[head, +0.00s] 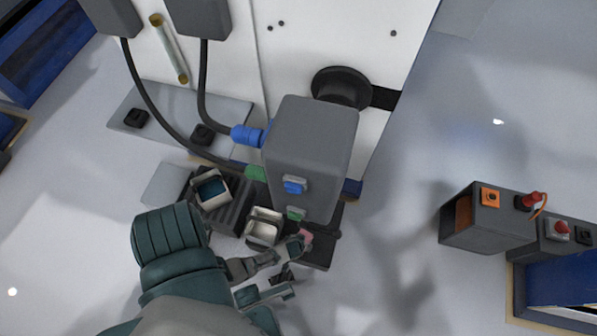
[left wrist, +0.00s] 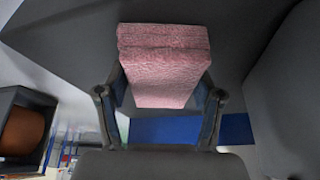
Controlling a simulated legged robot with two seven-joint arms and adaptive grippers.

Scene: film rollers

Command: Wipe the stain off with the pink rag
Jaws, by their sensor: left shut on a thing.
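The pink rag (left wrist: 163,65) is a folded, thick pad between the two fingers of my left gripper (left wrist: 160,98) in the left wrist view. It lies in front of a dark grey surface; I cannot tell whether it touches it. In the head view only a small pink bit of the rag (head: 305,236) shows at the tip of my left gripper (head: 292,250), just below the grey box-shaped machine head (head: 312,150). My left gripper is shut on the rag. I see no stain in either view. My right gripper is not in view.
Cables (head: 140,88) run to the machine head. A grey control box (head: 485,222) with a red button stands at the right. Floor between is clear.

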